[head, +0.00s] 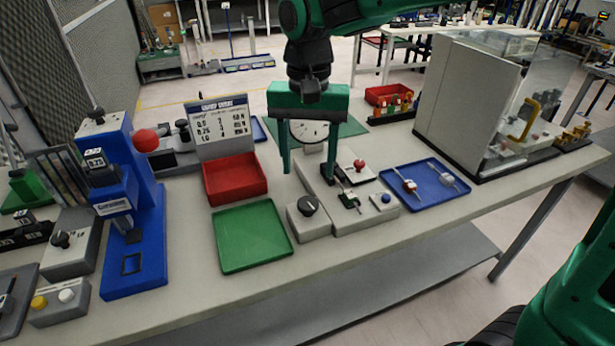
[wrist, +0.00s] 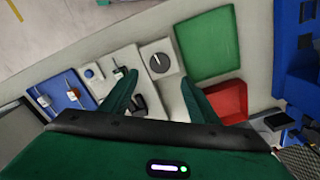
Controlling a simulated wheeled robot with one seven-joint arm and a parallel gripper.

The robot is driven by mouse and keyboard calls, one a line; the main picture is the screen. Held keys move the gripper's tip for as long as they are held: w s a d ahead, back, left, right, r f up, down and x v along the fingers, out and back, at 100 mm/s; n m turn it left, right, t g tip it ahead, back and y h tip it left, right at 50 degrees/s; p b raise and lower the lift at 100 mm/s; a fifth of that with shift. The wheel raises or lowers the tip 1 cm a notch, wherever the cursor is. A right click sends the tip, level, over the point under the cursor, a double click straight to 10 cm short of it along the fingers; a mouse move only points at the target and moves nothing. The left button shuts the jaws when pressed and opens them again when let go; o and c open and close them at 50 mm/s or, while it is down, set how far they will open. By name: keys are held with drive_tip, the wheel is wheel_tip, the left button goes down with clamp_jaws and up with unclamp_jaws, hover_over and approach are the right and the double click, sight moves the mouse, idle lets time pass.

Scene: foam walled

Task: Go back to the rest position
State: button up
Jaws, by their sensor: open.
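My green gripper (head: 308,150) hangs over the middle of the workbench, pointing down. Its two fingers are apart with nothing between them in the head view. In the wrist view my gripper (wrist: 160,95) is also open, its fingers spread above the bench and the grey test fixture (wrist: 163,62). The fixture (head: 345,210) has a black knob, a round dial gauge (head: 310,131) behind and a red-knobbed part. The fingers partly cover the gauge and the back of the fixture in the head view.
A red tray (head: 234,180) and a green tray (head: 251,237) lie left of the fixture. A blue tray (head: 425,187) with small parts lies right. A blue press (head: 125,205) stands at left, a clear-fronted cabinet (head: 470,100) at right. The bench's front edge is clear.

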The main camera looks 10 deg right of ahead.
drive_tip(key=shift+r, duration=0.75)
drive_tip(key=s+d+f+m, duration=0.1)
drive_tip(key=s+d, duration=0.1)
drive_tip(key=d, duration=0.9)
drive_tip(key=s+d+f+m, duration=0.1)
drive_tip(key=s+d, duration=0.1)
drive_tip(key=d, duration=0.9)
drive_tip(key=s+d+f+m, duration=0.1)
drive_tip(key=s+d+f, duration=0.2)
drive_tip(key=s+d, duration=0.3)
drive_tip(key=s+d+f, duration=0.3)
drive_tip(key=s+d, duration=0.4)
drive_tip(key=s, duration=0.3)
drive_tip(key=shift+s+d+f+m, duration=0.15)
drive_tip(key=shift+d+f+m, duration=0.15)
drive_tip(key=shift+m, duration=0.1)
